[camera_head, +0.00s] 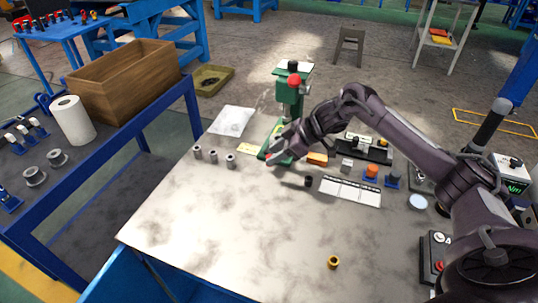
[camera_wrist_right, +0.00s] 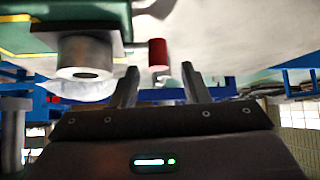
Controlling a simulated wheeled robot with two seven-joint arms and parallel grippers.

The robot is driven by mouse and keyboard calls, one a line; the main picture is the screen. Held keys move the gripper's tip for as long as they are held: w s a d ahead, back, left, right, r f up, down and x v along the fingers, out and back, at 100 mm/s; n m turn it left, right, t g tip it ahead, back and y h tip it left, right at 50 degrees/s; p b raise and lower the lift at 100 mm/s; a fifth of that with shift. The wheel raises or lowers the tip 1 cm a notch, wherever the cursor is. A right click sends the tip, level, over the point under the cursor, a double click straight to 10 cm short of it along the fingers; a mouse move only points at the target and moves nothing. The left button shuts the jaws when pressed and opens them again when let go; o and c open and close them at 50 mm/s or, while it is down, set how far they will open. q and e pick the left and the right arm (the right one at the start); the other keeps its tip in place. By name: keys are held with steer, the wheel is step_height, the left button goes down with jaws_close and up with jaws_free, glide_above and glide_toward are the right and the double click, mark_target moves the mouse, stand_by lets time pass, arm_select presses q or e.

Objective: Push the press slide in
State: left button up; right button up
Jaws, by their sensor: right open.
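The green press (camera_head: 290,100) stands at the back of the grey worktable, with a red ball on its upper part. My right gripper (camera_head: 271,157) is low in front of the press, close to its green base (camera_head: 278,136). In the right wrist view the press's green body (camera_wrist_right: 85,18) and a grey cylinder (camera_wrist_right: 84,57) are at the upper left. A red cylindrical knob (camera_wrist_right: 158,54) shows between and above the tips of my open right gripper (camera_wrist_right: 160,82), apart from both fingers. I cannot tell which part is the slide. My left gripper is out of view.
Several small grey cylinders (camera_head: 213,156) stand left of the press. An orange block (camera_head: 317,159), a white labelled strip (camera_head: 350,190) and a black cylinder (camera_head: 308,181) lie to the right. A brass ring (camera_head: 333,262) is near the front. The table's left front is clear.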

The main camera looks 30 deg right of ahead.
mark_target(269, 156)
steer(key=shift+x, duration=1.5)
steer(key=shift+d, duration=0.1)
jaws_close()
